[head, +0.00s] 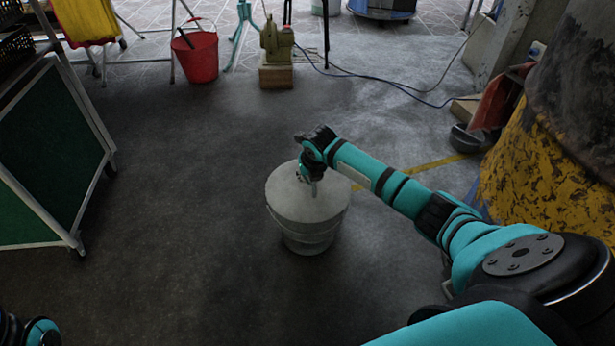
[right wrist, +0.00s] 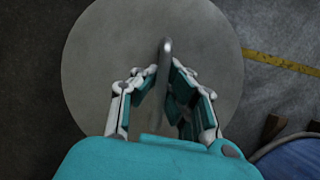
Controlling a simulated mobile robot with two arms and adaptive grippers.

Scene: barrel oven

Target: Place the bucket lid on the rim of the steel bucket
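The grey round bucket lid (head: 290,195) covers the top of the steel bucket (head: 309,238) in the head view, roughly centred over it. Whether it touches the rim all round or hovers slightly above cannot be told. The lid (right wrist: 100,65) fills the middle of the right wrist view, with its upright handle (right wrist: 165,50) between the fingers. My right gripper (head: 314,178) is above the lid, its fingertips closed in on both sides of the handle. The bucket's opening is hidden. Part of my left arm shows at the lower left; its gripper is not visible.
A red bucket (head: 196,56) and a green vise on a wooden block (head: 276,76) stand at the back. A green-panelled cart (head: 50,150) is at left, a rusty yellow barrel (head: 550,165) at right. Floor around the steel bucket is mostly clear.

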